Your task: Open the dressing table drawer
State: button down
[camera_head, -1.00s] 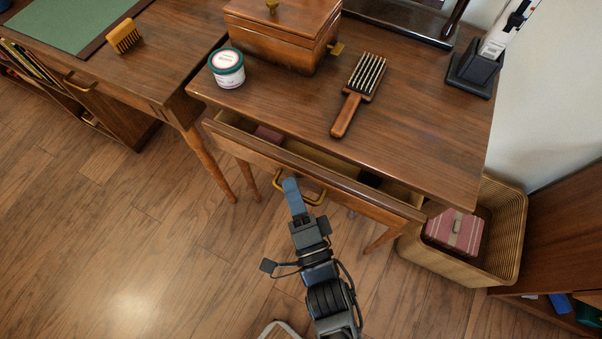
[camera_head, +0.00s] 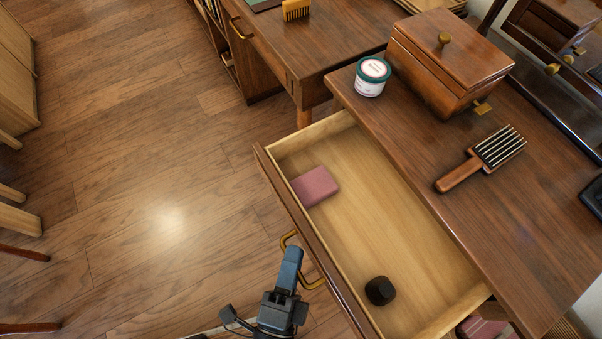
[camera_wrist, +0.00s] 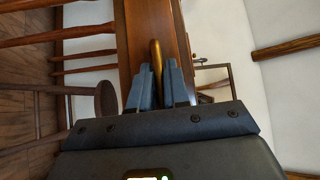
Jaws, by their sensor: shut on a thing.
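The dressing table drawer (camera_head: 365,215) is pulled well out from under the dressing table top (camera_head: 425,160). Its front carries a curved brass handle (camera_head: 312,284), which also shows between the fingers in the wrist view (camera_wrist: 156,52). My gripper (camera_head: 290,258) is at the handle, and its blue-grey fingers (camera_wrist: 158,88) are shut on it. Part of the handle is hidden behind the fingers. Inside the drawer lie a pink box-like thing (camera_head: 315,186) toward the far left end and a small black object (camera_head: 380,290) toward the near end.
A desk (camera_head: 325,45) with a yellow comb (camera_head: 296,10) is beyond. The floor (camera_head: 150,160) left of the drawer is clear.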

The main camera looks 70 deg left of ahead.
jog(key=shift+f, duration=0.1)
jog(key=c, duration=1.2)
grip_release()
jog(key=shift+c, duration=0.2)
jog(key=r+v, duration=0.1)
jog(key=v, duration=0.6)
jog(key=shift+s+d+f+b, duration=0.25)
jog(key=shift+d+f+b, duration=0.1)
jog(key=shift+f, duration=0.15)
